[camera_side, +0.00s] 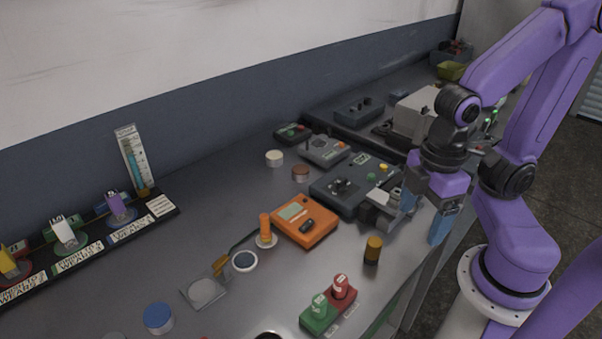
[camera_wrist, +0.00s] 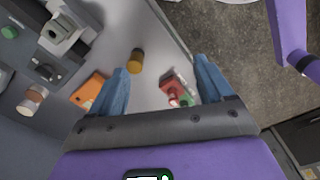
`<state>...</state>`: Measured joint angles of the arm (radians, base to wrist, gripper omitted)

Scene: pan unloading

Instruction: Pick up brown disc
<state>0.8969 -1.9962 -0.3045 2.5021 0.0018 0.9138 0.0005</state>
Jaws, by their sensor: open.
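A short brown disc (camera_side: 301,173) stands on the grey workbench in the side view, between a cream disc (camera_side: 274,158) and the orange meter. At the left of the wrist view, a pale brown round piece (camera_wrist: 30,102) is probably the same disc. A taller amber-brown cylinder (camera_side: 373,250) stands upright near the front edge; it also shows in the wrist view (camera_wrist: 136,61). My gripper (camera_side: 423,217) is open and empty above the bench's front edge, to the right of both brown pieces. Its blue fingers (camera_wrist: 162,72) are wide apart in the wrist view.
A red and green block (camera_side: 329,304) sits near the front edge. A black display rack (camera_side: 90,240) runs along the left. A blue-topped disc (camera_side: 158,318) stands front left.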

